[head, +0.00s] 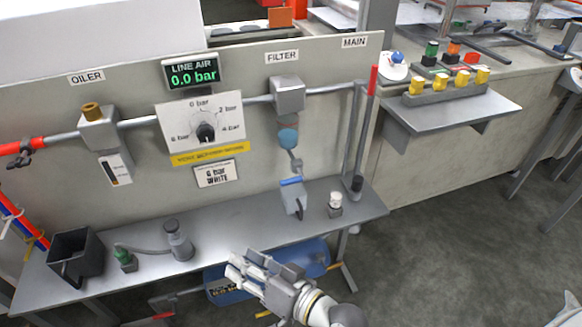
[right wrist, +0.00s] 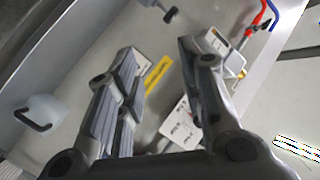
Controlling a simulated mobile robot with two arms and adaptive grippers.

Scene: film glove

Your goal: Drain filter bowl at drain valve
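The filter (head: 288,93) is a grey block on the pipe below the FILTER label. A bluish bowl (head: 288,138) hangs beneath it, with a small grey drain fitting (head: 296,163) below that. A small grey container with a blue top edge (head: 293,197) stands on the shelf under the fitting. My right gripper (head: 247,268) is in front of the shelf's front edge, below and left of the filter, apart from everything. In the right wrist view its fingers (right wrist: 160,95) are spread with nothing held between them. My left gripper is not in view.
The LINE AIR display (head: 193,73) reads 0.0 bar, above a dial (head: 206,133). The shelf (head: 235,222) holds a black bin (head: 75,254), a grey cylinder (head: 178,240) and a small white-topped part (head: 335,203). A blue tank (head: 230,285) lies below the shelf.

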